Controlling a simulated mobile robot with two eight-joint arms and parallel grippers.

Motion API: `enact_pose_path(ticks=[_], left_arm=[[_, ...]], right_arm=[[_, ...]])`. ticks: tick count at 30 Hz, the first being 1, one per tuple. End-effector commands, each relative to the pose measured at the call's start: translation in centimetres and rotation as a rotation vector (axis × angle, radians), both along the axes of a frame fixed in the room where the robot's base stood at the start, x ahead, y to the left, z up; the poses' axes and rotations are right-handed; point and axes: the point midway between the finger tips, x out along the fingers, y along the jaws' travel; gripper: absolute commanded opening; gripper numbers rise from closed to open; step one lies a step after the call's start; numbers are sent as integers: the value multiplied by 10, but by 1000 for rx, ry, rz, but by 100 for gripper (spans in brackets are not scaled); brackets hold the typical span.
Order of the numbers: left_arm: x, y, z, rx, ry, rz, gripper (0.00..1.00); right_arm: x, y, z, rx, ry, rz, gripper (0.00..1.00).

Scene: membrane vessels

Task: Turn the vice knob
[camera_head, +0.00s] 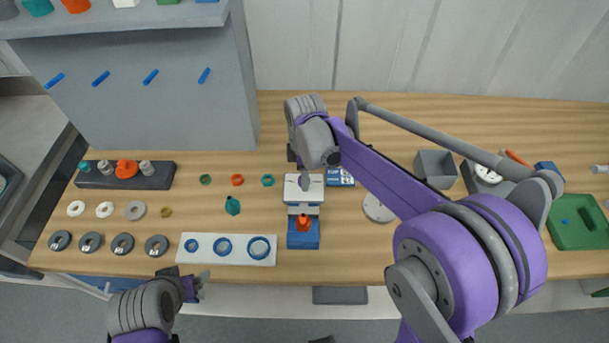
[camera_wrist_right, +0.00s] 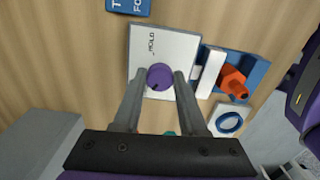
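The vice has a blue base (camera_head: 303,240), a white top plate (camera_head: 291,191) and an orange piece (camera_head: 304,223) in it. In the right wrist view, the white plate (camera_wrist_right: 140,45) is printed "HOLD" and bears a round purple knob (camera_wrist_right: 160,76). My right gripper (camera_wrist_right: 159,78) is over the plate, with its fingers apart and the knob between the tips in the picture. I cannot tell whether they touch it. My left gripper (camera_head: 187,281) is low at the table's front edge, away from the vice; its finger gap is unclear.
A white plate with blue rings (camera_head: 235,250) lies left of the vice. A blue printed block (camera_head: 340,177) lies behind it to the right. A grey disc (camera_head: 378,208), a grey bin (camera_head: 436,167) and a green tray (camera_head: 578,222) are farther right. A grey shelf unit (camera_head: 150,100) stands at back left.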

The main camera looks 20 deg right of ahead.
Motion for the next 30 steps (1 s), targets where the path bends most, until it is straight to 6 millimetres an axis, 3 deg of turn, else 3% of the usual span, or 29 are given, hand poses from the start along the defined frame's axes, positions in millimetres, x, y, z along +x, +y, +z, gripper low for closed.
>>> enact_pose_path(ticks=[1, 3, 17, 30], left_arm=[[0, 0, 0, 0, 0, 0, 83], [0, 0, 0, 0, 0, 0, 83], [-1, 0, -3, 0, 2, 0, 83], [-5, 0, -14, 0, 10, 0, 83]], right_arm=[[0, 0, 0, 0, 0, 0, 12], [0, 0, 0, 0, 0, 0, 0], [0, 0, 0, 0, 0, -72, 0], [-1, 0, -1, 0, 0, -432, 0]])
